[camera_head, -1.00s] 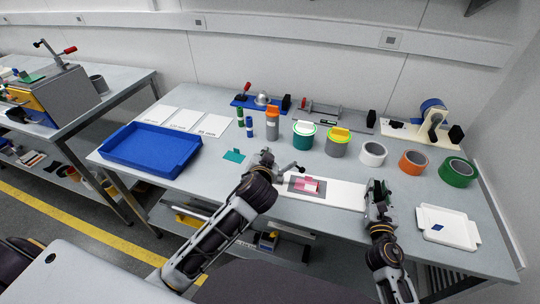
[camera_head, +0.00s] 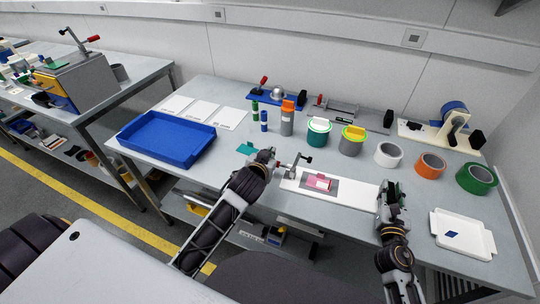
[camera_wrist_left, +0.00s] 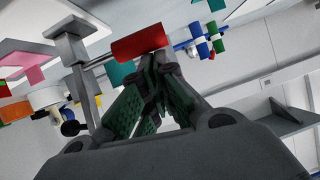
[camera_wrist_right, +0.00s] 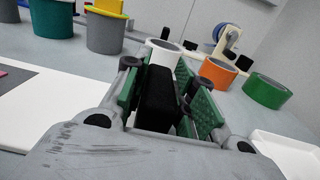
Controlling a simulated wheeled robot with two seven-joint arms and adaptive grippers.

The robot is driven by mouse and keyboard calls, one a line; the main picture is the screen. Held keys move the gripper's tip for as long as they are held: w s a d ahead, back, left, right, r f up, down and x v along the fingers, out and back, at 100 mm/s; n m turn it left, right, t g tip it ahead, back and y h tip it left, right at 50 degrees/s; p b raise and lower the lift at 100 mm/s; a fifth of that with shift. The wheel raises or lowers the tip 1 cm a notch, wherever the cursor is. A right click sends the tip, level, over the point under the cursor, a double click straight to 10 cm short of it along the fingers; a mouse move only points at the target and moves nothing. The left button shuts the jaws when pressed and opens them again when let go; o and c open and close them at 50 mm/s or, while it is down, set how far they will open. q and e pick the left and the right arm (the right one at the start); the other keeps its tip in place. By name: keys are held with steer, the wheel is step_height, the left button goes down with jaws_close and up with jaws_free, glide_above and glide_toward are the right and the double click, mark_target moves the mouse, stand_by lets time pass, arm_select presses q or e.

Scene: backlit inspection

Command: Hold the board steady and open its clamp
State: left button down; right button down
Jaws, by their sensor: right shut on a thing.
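The white board (camera_head: 357,193) lies near the front edge of the table, with a pink piece (camera_head: 319,182) on a grey patch. Its clamp (camera_head: 296,163) stands at the board's left end. The clamp's red handle (camera_wrist_left: 138,42) shows large in the left wrist view, right by the fingertips. My left gripper (camera_head: 266,157) is beside the clamp; its fingers (camera_wrist_left: 157,66) look close together, but their grip on the handle is unclear. My right gripper (camera_head: 391,190) is shut on a black block (camera_wrist_right: 157,98) at the board's right end.
A blue tray (camera_head: 140,150) sits at the left. Tape rolls, including a green one (camera_head: 477,179), and lidded tubs (camera_head: 352,141) stand behind the board. A white tray (camera_head: 462,234) is at the right. Fixtures (camera_head: 345,115) line the back.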

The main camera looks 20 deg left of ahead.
arm_select(q)
steer(key=shift+s, duration=0.15)
arm_select(e)
steer(key=shift+f, duration=0.2)
arm_select(q)
steer(key=v, duration=0.7)
stand_by(0.5)
steer(key=shift+s+r, duration=0.1)
steer(key=shift+s, duration=0.05)
arm_select(e)
steer(key=c, duration=1.1)
jaws_free()
steer(key=shift+r, duration=0.1)
steer(key=shift+s, duration=0.1)
steer(key=shift+s+d, duration=0.2)
steer(key=shift+s, duration=2.75)
steer(key=shift+s+d, duration=0.2)
steer(key=shift+s, duration=2.75)
